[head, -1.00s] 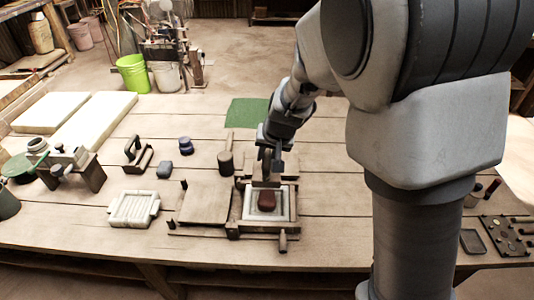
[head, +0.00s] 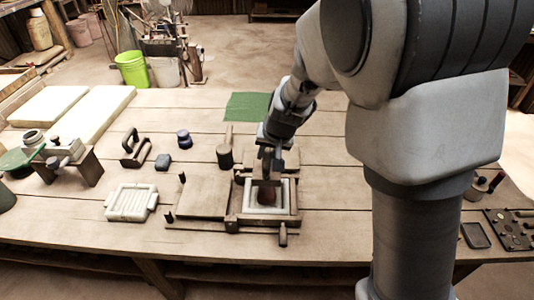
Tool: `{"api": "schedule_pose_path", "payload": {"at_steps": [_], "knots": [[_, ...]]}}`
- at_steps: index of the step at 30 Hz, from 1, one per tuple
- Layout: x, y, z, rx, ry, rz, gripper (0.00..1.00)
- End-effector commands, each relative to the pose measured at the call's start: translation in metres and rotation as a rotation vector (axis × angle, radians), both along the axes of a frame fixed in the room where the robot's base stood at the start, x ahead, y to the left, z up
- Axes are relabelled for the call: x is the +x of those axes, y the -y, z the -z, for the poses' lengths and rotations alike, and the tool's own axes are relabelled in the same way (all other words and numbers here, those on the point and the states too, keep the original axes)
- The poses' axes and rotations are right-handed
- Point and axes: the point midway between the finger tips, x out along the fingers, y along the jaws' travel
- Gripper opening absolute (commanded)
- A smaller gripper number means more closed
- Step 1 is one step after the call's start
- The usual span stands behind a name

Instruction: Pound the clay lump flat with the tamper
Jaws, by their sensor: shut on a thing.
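The clay lump (head: 266,199) is a small red-brown mass. It sits in the pale square recess of the wooden tile press (head: 292,197), near the middle of the table. My gripper (head: 267,172) is right above it, shut on a dark brown piece that appears to be the tamper (head: 265,182). The tamper's outline is hard to make out against the press and my fingers. It overlaps the back of the lump in this view, and I cannot tell whether they touch.
A flat wooden lid (head: 204,196) lies open left of the recess. A crank handle (head: 283,235) sticks out in front. A green mat (head: 248,106) lies behind.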

Motion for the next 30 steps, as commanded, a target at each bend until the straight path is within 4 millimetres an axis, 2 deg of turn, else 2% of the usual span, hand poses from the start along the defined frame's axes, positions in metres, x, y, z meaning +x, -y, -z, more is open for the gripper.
{"api": "schedule_pose_path", "payload": {"at_steps": [5, 19, 20, 26, 30], "knots": [[0.0, 0.0, 0.016, 0.001, 0.002, 0.0, 0.0], [-0.001, 0.0, 0.09, -0.001, -0.003, 0.0, 0.0], [-0.001, 0.0, 0.081, -0.001, -0.002, 0.0, 0.0], [-0.003, 0.001, 0.074, -0.002, -0.009, -0.001, 0.0], [-0.002, 0.001, 0.052, -0.002, -0.006, 0.0, 0.0]]}}
